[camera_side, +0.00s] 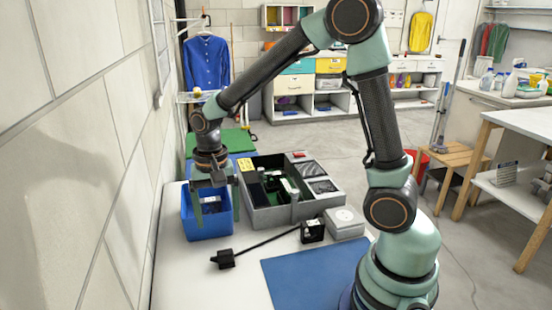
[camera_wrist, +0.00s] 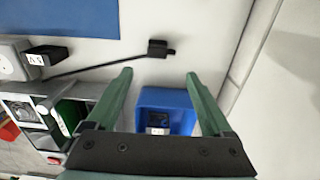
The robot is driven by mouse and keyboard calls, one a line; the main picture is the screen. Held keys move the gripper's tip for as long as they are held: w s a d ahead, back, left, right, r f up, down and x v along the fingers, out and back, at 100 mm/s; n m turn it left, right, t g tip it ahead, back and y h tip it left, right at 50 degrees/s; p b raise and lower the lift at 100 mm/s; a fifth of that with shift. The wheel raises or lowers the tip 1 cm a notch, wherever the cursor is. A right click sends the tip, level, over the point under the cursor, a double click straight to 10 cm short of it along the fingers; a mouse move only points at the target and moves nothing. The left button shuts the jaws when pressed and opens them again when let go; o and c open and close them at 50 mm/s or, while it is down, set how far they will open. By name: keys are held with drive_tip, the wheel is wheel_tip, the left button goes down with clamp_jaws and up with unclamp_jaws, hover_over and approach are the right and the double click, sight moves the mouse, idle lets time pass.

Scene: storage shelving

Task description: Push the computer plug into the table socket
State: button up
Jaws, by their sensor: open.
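A small black plug (camera_side: 224,259) lies on the white table near its left part, with a black cable running to a black power block (camera_side: 312,231). In the wrist view the plug (camera_wrist: 158,48) lies just beyond the fingertips. A pale grey square box with a round face, seemingly the table socket (camera_side: 346,222), sits right of the block; it shows at the left edge of the wrist view (camera_wrist: 12,62). My gripper (camera_side: 217,218) points down above the blue bin, behind the plug. Its green fingers (camera_wrist: 159,74) are wide apart with nothing between the tips.
The blue bin (camera_side: 207,226) holds a dark item with a white label. A grey compartment tray (camera_side: 270,217) with electronic parts stands beside it. A blue mat (camera_side: 310,280) covers the table's front right. A tiled wall rises at the left. The table around the plug is clear.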

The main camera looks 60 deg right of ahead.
sight(225, 252)
drive_tip(key=shift+f, duration=3.45)
drive_tip(key=shift+s+d+f, duration=0.1)
drive_tip(key=shift+f, duration=1.25)
drive_tip(key=shift+s+d+f, duration=0.1)
drive_tip(key=shift+f, duration=1.2)
drive_tip(key=c, duration=1.3)
